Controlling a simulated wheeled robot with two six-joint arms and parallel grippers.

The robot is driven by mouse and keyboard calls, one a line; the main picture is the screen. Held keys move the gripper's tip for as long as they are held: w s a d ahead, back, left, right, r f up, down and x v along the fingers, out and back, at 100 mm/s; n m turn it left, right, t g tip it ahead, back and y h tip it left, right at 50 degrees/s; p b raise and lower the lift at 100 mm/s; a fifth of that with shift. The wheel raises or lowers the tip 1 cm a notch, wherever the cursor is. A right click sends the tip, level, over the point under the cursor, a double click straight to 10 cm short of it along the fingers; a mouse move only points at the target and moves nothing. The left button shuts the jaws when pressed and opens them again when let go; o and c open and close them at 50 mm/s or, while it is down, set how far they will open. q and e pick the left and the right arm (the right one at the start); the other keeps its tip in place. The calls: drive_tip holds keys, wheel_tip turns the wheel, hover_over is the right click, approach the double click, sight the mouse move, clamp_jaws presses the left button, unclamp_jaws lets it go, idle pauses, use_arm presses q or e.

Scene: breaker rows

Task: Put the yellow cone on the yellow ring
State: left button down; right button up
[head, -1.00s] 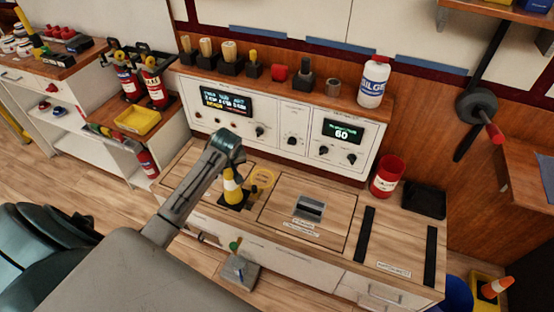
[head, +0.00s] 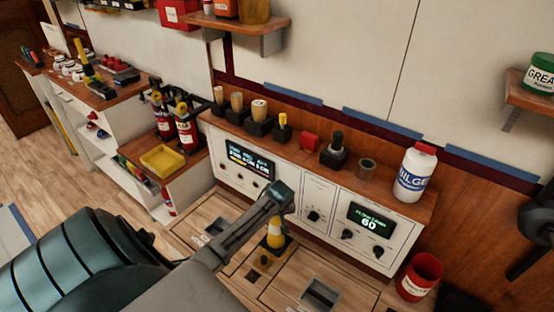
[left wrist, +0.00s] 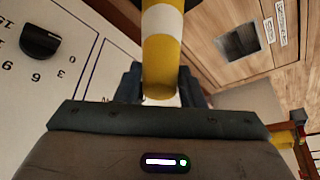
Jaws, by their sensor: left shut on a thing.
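The yellow cone (head: 275,235) has a white band and a dark base. My left gripper (head: 283,205) is shut on its upper part and holds it roughly upright, base down, over the wooden counter top. In the left wrist view the cone (left wrist: 162,60) stands between the two fingers (left wrist: 160,88), its far end cut off by the frame edge. The yellow ring is not clearly visible now; a small yellow patch (head: 264,261) shows just below the cone, and I cannot tell whether it is the ring. My right gripper is not in view.
A white control panel (head: 312,195) with knobs stands just behind the cone. Its shelf carries a white bottle (head: 414,175) and several small items. A red can (head: 419,277) stands at right. A recessed metal pull (head: 320,293) lies in the counter top.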

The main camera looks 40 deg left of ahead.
use_arm(q)
drive_tip(key=shift+f, duration=2.05)
drive_tip(key=c, duration=0.9)
unclamp_jaws()
drive_tip(key=shift+c, duration=0.2)
drive_tip(key=v, duration=1.2)
drive_tip(key=shift+d, duration=0.1)
